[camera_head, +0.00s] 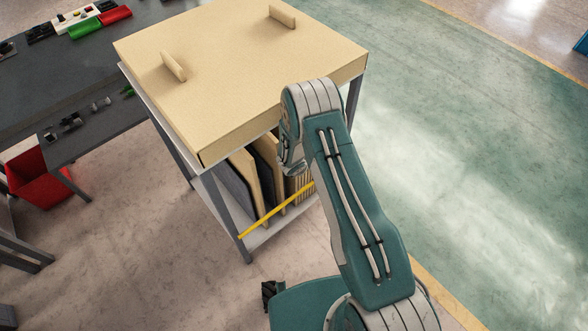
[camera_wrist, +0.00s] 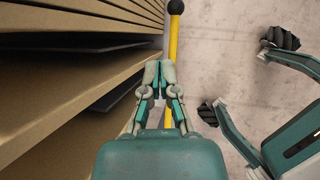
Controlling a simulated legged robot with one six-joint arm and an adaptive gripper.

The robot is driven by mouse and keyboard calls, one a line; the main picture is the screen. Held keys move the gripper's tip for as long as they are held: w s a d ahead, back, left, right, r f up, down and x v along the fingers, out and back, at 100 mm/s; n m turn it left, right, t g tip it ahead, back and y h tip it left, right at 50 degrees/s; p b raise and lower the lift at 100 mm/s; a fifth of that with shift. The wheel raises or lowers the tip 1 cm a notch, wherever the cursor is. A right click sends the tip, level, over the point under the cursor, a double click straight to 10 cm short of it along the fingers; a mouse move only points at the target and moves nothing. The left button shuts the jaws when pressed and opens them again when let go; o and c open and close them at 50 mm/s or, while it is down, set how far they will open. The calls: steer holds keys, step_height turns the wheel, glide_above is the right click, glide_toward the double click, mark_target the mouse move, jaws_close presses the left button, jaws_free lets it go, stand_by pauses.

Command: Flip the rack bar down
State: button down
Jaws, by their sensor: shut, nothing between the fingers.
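The rack bar is a thin yellow rod (camera_head: 275,210) across the open front of the rack's lower part. In the head view it slants from low at the left leg up to the right, where my arm hides its end. In the wrist view the yellow bar (camera_wrist: 173,45) runs from a black ball end (camera_wrist: 176,7) down past my fingers. My gripper (camera_wrist: 160,66) is shut and empty beside the bar. Whether they touch is unclear. In the head view my fingers are hidden behind my arm.
The wooden-topped rack (camera_head: 235,75) holds upright boards (camera_head: 245,180) behind the bar; board edges (camera_wrist: 70,75) fill the wrist view's left. A dark workbench (camera_head: 60,85) and red bin (camera_head: 38,178) stand left. Green floor (camera_head: 470,150) on the right is clear.

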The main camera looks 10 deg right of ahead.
step_height(320, 180, down, 5)
steer(key=w+g+y, duration=0.1)
glide_above(308, 186)
steer(key=f, duration=0.6)
steer(key=shift+s+d+f, duration=0.15)
steer(key=shift+d+f, duration=0.05)
steer(key=shift+f, duration=0.15)
step_height(308, 186, down, 4)
steer(key=shift+r, duration=0.2)
steer(key=shift+a+f, duration=0.15)
steer(key=shift+f, duration=0.35)
steer(key=shift+s+d+f, duration=0.15)
steer(key=shift+d+f, duration=0.1)
steer(key=shift+f, duration=0.15)
steer(key=shift+w+f, duration=0.2)
steer(key=shift+f, duration=0.05)
